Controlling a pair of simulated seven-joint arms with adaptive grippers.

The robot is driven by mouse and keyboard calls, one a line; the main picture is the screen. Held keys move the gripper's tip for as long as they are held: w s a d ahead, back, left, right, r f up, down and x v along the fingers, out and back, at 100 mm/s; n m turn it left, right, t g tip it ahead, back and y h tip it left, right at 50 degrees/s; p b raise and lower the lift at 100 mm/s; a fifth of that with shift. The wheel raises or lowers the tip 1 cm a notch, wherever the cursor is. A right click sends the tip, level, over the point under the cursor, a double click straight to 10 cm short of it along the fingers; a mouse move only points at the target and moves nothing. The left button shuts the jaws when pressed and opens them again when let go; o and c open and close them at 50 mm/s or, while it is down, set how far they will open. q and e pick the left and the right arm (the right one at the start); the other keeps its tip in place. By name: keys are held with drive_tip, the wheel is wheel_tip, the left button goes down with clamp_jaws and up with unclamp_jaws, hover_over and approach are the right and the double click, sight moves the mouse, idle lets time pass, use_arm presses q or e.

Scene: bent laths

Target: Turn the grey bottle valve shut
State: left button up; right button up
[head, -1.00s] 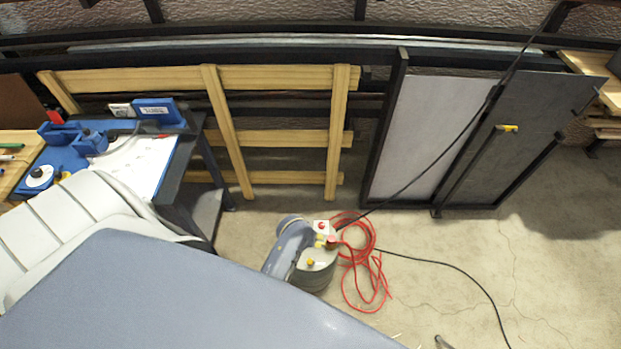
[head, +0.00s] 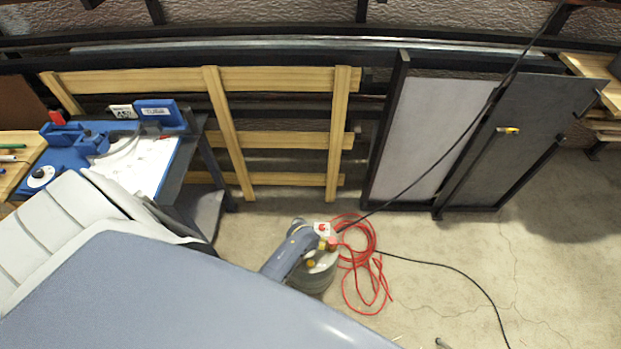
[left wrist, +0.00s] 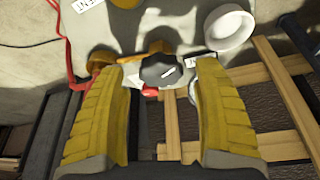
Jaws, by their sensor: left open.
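The bottle (head: 316,277) stands on the floor, partly behind my left arm, with brass fittings (head: 311,263) on top. My left gripper (head: 309,240) is over its top in the head view. In the left wrist view the two yellow fingers of my left gripper (left wrist: 163,112) are open, with a wide gap. The dark grey valve knob (left wrist: 162,70), with a white mark, shows between and just beyond the fingertips; I cannot tell whether they touch it. A small red part (left wrist: 150,91) sits beside the knob. The knob is not clear in the head view. My right gripper is not in view.
A red hose (head: 372,262) lies coiled right of the bottle, and a black cable (head: 450,264) crosses the floor. A wooden frame (head: 338,140) and dark panels (head: 520,140) stand behind. A workbench with blue fixtures (head: 72,150) is at left. A white ring (left wrist: 228,29) is near the right finger.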

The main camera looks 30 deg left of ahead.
use_arm(q)
drive_tip(key=shift+w+a+f, duration=0.15)
drive_tip(key=shift+w+f, duration=0.1)
drive_tip(key=shift+f, duration=0.35)
drive_tip(key=c, duration=1.3)
